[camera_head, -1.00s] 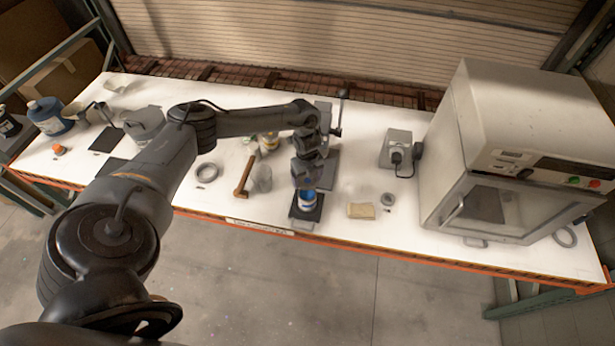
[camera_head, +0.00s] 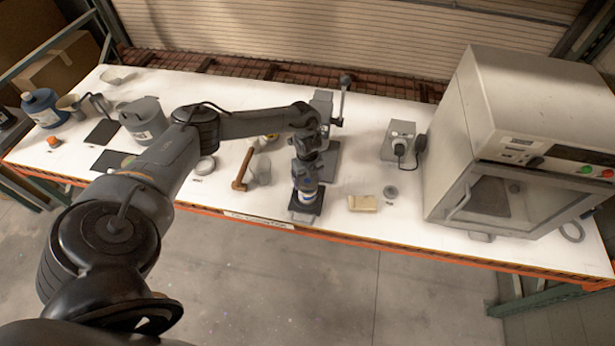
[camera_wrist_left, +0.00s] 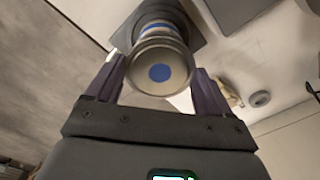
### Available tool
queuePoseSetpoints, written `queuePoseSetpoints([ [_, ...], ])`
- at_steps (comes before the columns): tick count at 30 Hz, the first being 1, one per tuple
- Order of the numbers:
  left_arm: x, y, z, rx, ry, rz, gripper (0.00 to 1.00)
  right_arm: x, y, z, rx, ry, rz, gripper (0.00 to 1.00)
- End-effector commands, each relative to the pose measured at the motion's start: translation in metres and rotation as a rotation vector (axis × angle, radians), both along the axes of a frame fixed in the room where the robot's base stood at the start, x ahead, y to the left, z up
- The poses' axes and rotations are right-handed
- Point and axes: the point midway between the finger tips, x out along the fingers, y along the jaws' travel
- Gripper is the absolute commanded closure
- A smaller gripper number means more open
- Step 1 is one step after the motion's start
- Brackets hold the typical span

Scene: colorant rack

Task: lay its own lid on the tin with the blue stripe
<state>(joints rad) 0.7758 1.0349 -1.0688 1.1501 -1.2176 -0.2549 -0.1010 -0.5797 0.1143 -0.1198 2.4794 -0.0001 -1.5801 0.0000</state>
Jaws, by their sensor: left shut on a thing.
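The tin with the blue stripe (camera_head: 308,197) stands upright on a dark square plate (camera_head: 302,214) near the bench's front edge. My left gripper (camera_head: 306,183) points down right above it and hides part of its top. In the left wrist view, the gripper (camera_wrist_left: 153,82) is shut on a round pale lid with a blue dot (camera_wrist_left: 160,73). The lid is lined up over the striped tin (camera_wrist_left: 156,28). I cannot tell whether the lid touches the tin's rim. My right gripper is not in view.
A wooden-handled tool (camera_head: 242,170) lies left of the tin. A tan block (camera_head: 362,203) and a small grey round piece (camera_head: 391,191) lie to its right. A large oven-like cabinet (camera_head: 462,140) fills the right end. A lever device (camera_head: 340,108) stands behind my gripper.

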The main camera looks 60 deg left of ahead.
Motion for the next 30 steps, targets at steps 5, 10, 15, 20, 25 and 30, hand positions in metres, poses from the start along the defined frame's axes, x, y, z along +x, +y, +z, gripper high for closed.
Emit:
queuePoseSetpoints([
  [5, 0.0001, 0.0, -0.001, 0.0, 0.0, 0.0, 0.46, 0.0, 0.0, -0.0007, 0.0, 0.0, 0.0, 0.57],
  [10, 0.0001, 0.0, -0.0009, 0.0, 0.0, 0.0, 0.46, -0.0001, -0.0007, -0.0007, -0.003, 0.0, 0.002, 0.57],
  [15, 0.0001, 0.0, -0.001, 0.0, 0.0, 0.0, 0.46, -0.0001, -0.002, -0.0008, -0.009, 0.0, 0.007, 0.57],
  [20, 0.0001, -0.0001, -0.0022, 0.0, 0.0, 0.0, 0.46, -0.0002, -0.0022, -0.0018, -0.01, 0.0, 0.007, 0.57],
  [25, 0.0001, -0.0001, -0.0056, 0.0, 0.0, 0.0, 0.46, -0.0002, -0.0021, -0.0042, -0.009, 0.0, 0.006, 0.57],
  [30, 0.0002, -0.0001, -0.01, 0.0, 0.0, 0.001, 0.46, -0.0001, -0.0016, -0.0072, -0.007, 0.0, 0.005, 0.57],
])
